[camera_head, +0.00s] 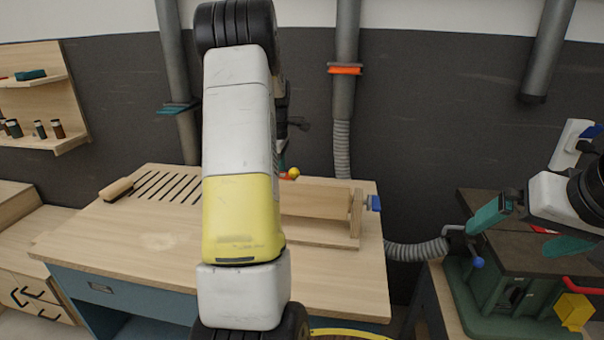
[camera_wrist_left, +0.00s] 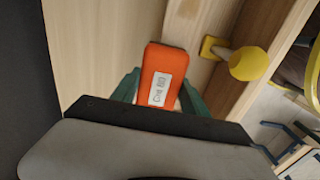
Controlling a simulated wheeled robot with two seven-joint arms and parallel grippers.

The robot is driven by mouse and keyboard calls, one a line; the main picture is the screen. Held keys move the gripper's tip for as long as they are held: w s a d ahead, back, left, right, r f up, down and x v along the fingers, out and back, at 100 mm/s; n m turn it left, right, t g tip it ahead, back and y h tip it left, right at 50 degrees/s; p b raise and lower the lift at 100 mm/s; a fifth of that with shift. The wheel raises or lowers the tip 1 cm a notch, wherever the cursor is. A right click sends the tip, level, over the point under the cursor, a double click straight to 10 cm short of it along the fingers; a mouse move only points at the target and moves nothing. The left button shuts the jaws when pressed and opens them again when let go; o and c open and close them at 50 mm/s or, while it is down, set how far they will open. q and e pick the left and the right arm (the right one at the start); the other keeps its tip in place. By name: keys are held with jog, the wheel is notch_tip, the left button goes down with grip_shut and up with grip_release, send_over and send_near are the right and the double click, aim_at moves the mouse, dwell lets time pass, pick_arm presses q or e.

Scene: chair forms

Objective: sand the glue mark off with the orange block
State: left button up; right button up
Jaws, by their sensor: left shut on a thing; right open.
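In the left wrist view, the orange block (camera_wrist_left: 166,62) with a white label sits between the teal fingers of my left gripper (camera_wrist_left: 160,88), which is shut on it. The block is over or against pale wood; I cannot tell whether it touches. In the head view my left arm hides the block and most of that gripper. A wooden form (camera_head: 318,203) with an upright end piece stands on the workbench (camera_head: 120,255). I cannot make out the glue mark for certain. My right gripper (camera_head: 527,231) is open and empty at the right, above a green machine.
A yellow knob (camera_wrist_left: 249,63) is close right of the block. A slotted area and a wooden-handled tool (camera_head: 116,189) lie at the bench's back left. A blue-handled clamp (camera_head: 374,203) is at the form's right. The green machine (camera_head: 520,300) stands right. The bench's front left is clear.

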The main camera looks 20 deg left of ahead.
pick_arm(q)
jog(key=shift+r, duration=4.5)
